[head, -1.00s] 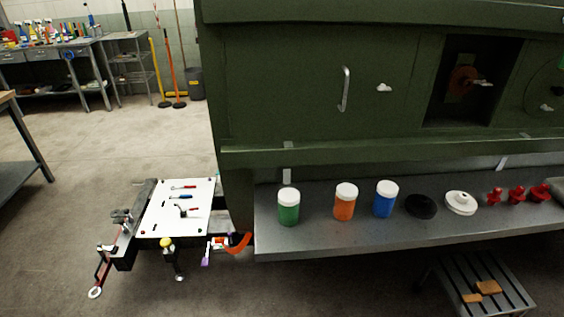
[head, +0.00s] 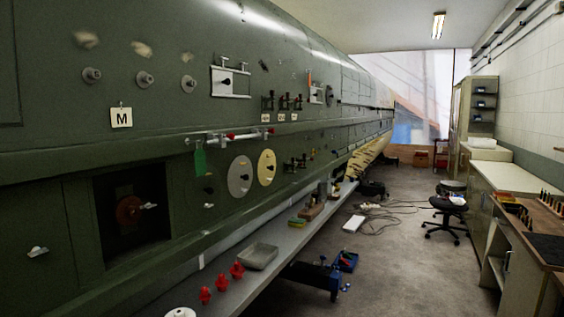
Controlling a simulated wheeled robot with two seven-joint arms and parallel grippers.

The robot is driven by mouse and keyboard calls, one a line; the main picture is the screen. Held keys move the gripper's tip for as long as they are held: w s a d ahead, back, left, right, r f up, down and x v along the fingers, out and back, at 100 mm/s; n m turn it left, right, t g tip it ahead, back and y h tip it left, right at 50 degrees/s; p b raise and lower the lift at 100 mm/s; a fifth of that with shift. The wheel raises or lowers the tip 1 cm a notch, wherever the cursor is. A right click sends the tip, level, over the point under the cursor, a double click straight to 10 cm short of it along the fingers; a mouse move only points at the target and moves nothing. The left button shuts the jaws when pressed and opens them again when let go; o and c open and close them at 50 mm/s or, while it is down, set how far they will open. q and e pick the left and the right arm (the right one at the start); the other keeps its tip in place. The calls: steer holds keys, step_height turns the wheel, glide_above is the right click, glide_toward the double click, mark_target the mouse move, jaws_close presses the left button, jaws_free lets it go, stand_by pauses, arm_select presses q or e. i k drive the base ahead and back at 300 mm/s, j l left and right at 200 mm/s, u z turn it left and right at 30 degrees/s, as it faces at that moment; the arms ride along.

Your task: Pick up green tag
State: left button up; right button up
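A green tag (head: 200,163) hangs against the dark green fuselage side in the head view, left of the middle. It is just below the left end of a horizontal rail (head: 228,137) with red fittings. What holds the tag up is too small to tell. Neither of my grippers shows in this view.
A long grey shelf (head: 221,291) runs along the fuselage with red knobs (head: 221,283) and a grey tray (head: 259,256) on it. A workbench (head: 500,180) lines the right; the aisle between has free floor.

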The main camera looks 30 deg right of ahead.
mark_target(200, 160)
steer(key=z, duration=0.4)
steer(key=i+l, duration=0.2)
steer(key=i+l+u, duration=0.5)
steer(key=i+l, duration=0.15)
steer(key=i+l+u, duration=0.25)
steer(key=l, duration=0.25)
